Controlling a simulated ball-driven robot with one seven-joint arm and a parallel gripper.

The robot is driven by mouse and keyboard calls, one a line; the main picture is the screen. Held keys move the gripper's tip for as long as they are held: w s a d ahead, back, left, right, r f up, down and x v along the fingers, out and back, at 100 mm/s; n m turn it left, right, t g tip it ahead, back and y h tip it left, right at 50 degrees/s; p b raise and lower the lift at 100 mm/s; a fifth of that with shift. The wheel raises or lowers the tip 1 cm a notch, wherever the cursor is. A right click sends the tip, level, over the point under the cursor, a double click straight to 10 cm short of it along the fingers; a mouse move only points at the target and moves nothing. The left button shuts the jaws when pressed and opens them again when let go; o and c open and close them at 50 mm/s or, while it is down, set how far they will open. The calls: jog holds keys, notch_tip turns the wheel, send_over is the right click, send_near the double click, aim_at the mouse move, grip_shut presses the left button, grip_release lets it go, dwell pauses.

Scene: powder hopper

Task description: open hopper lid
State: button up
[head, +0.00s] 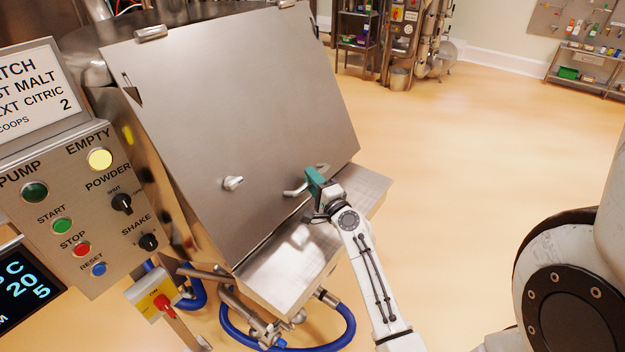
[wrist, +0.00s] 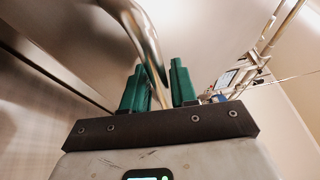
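The hopper lid (head: 230,100) is a large, slanted sheet of brushed metal that lies down over the hopper in the head view. Its curved metal handle (head: 294,191) is near the lower right edge, and it also shows in the wrist view (wrist: 146,42). My gripper (head: 313,180) has green fingers and is at the right end of the handle. In the wrist view, the handle bar runs down between the two fingers (wrist: 161,90), which are close together on it. The exact finger contact is partly hidden.
A metal ledge (head: 290,270) juts out below the lid. A control panel (head: 90,210) stands at left and a blue hose (head: 343,330) loops below. The floor (head: 460,150) to the right is open.

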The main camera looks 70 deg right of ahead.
jog(key=shift+c, duration=0.2)
grip_shut()
jog(key=shift+r, duration=0.1)
